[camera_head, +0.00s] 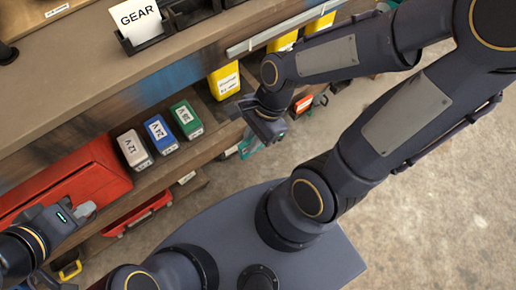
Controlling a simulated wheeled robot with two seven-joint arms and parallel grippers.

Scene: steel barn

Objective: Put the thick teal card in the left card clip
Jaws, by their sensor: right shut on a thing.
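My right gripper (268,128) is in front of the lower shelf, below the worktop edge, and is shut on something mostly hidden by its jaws. A teal piece (248,147) shows just beyond the jaws; it looks like the held teal card, seen only in part. A black clip holder (150,44) stands on the worktop at the top, with a white card marked GEAR (137,18) standing in it. I cannot tell which clip is the left one. My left gripper (76,216) is at the lower left by the red box; its jaw opening is unclear.
The wooden worktop (70,85) fills the upper left. Below it, a shelf holds white, blue and green labelled packs (159,133), yellow bins (225,82) and a red toolbox (85,172). Concrete floor (440,210) is open at the right.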

